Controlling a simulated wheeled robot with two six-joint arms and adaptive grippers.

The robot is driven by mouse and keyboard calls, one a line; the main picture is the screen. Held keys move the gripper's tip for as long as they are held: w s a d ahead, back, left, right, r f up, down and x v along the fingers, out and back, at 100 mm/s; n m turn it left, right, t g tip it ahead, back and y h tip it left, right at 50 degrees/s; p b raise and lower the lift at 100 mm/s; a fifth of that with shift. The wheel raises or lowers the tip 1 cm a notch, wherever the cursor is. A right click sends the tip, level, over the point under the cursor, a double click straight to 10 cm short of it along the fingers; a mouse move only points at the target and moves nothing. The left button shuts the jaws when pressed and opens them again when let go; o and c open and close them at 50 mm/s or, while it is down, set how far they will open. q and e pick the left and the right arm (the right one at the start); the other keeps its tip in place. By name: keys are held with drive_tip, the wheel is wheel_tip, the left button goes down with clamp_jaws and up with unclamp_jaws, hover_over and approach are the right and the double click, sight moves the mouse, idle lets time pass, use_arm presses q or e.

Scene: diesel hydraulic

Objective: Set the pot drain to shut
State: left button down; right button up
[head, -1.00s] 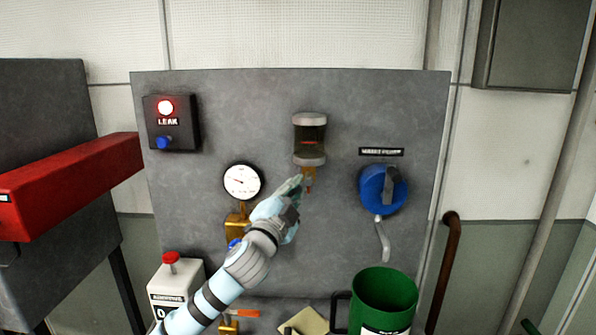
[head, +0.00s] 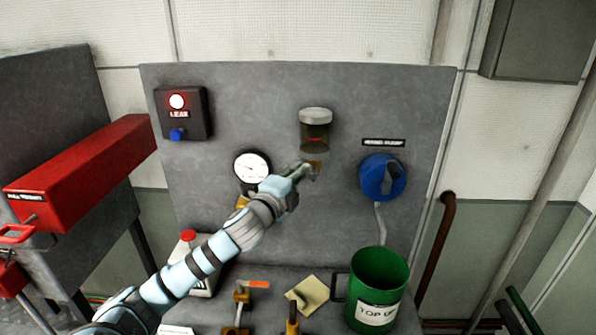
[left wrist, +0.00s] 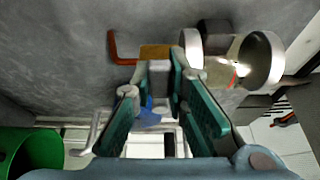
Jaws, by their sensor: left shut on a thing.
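The clear pot (head: 315,132) with a pale cap hangs on the grey panel. Its brass pot drain (head: 316,163) is under it, partly hidden by my fingers. In the left wrist view, the brass drain (left wrist: 157,51) lies just beyond the fingertips, with an orange-red bent piece (left wrist: 121,50) at its left. The pot's round end (left wrist: 262,58) is at the right there. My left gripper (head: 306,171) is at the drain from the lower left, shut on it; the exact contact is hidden. It also shows in the left wrist view (left wrist: 164,68). My right gripper is not in view.
A dial gauge (head: 252,167) is left of the gripper, behind my arm. A blue hand pump (head: 382,177) is on the right. A green jug (head: 379,272), a yellow note (head: 308,293) and an orange-handled brass valve (head: 243,296) are below. A lit leak box (head: 181,113) is upper left.

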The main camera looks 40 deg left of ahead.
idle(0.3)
use_arm(q)
drive_tip(key=c, duration=1.6)
unclamp_jaws()
drive_tip(key=shift+o, duration=0.2)
drive_tip(key=v, duration=0.7)
drive_tip(key=shift+s+d, duration=0.15)
drive_tip(key=shift+s, duration=0.1)
drive_tip(key=shift+w, duration=0.1)
